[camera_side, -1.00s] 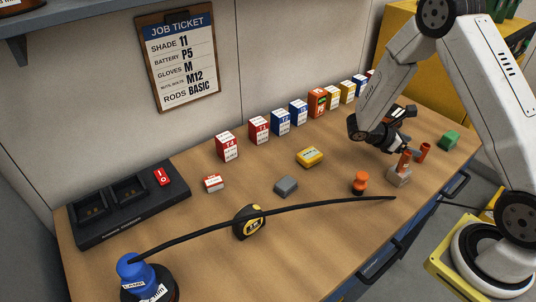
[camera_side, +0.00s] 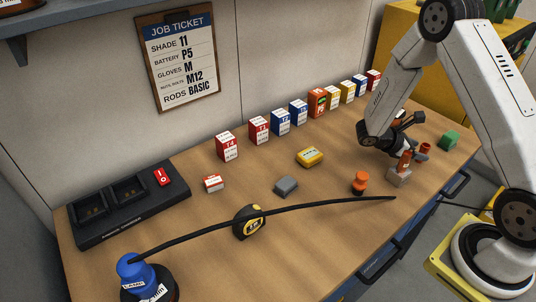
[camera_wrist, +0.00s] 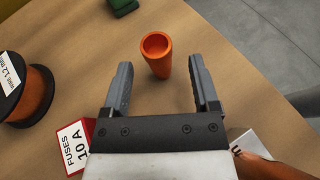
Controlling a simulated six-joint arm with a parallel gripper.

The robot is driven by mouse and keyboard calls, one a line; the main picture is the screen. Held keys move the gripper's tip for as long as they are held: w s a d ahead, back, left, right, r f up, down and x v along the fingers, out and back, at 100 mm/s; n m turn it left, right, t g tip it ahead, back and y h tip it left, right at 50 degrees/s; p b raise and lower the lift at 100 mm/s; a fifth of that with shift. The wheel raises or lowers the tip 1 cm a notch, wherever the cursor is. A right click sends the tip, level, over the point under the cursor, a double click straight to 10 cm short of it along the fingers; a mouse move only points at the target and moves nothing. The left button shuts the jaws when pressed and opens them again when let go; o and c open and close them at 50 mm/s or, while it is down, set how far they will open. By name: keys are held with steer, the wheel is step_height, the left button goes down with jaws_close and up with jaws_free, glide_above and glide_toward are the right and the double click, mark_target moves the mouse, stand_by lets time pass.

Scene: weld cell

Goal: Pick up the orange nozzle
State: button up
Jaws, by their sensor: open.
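The orange nozzle (camera_wrist: 156,55), a hollow tapered tube, stands on the bench in the wrist view. Its open round top faces the camera. My gripper (camera_wrist: 160,72) is open, with one dark finger on each side of the nozzle's lower part and a visible gap on both sides. In the side view my gripper (camera_side: 420,154) is low over the right part of the bench. The nozzle's top (camera_side: 426,147) shows there beside the fingers, and its lower part is hidden.
A green block (camera_side: 449,140) lies to the right. A wire spool (camera_wrist: 28,98) and a fuse box (camera_wrist: 72,147) are at the left in the wrist view.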

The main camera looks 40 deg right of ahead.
mark_target(421, 150)
steer(key=shift+x, duration=2.3)
steer(key=shift+r, duration=0.1)
jaws_close()
